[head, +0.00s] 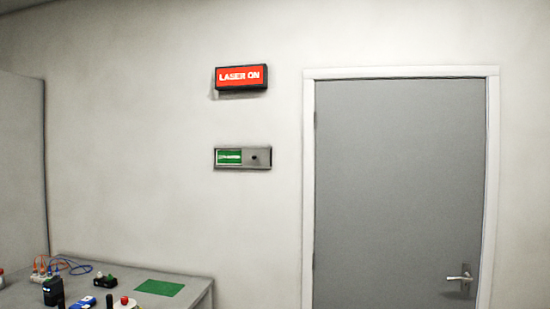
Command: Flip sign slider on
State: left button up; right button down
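The sign slider (242,158) is a grey panel on the wall below a lit sign. A green label fills its left part, with white lettering too small to read. A small dark knob (254,158) sits right of the label. The red sign (241,77) above it reads "LASER ON" in white. Neither of my grippers shows in the head view, so their position relative to the slider is not visible.
A bench (215,281) at lower left holds a green mat (159,288), cables (70,265) and several small devices. A grey door (400,190) with a lever handle (460,278) stands at right. The wall around the slider is clear.

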aim_at(251, 157)
jog(key=u, duration=0.05)
jog(key=i, duration=2.7)
jog(key=u, duration=0.25)
